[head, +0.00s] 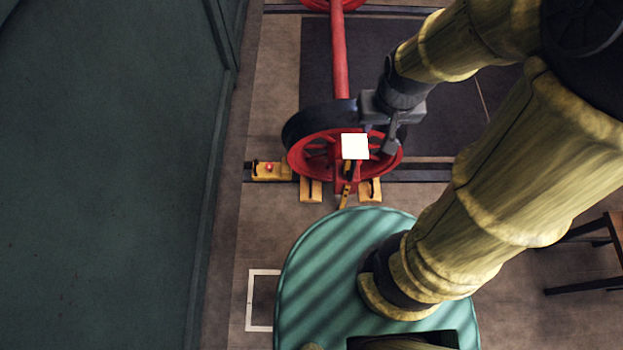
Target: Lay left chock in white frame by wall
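Two yellow blocks, apparently the chocks, lie at the near edge of the red wheel (313,166): the left one (310,190) and the right one (370,190). The white frame (250,301) is a painted outline on the floor near the green wall, partly covered by my base; its visible inside is bare. My gripper (378,143) is above the right part of the wheel, up and right of the left chock. A blank white square (354,146) overlaps its left side, so I cannot tell its opening or whether it holds anything.
A yellow block with a red spot (270,171) sits on the rail (425,172) left of the wheel. A yellow-and-black bar (346,190) stands between the chocks. The green wall (110,160) bounds the left. A wooden stool (590,240) stands at right. Floor between wheel and frame is clear.

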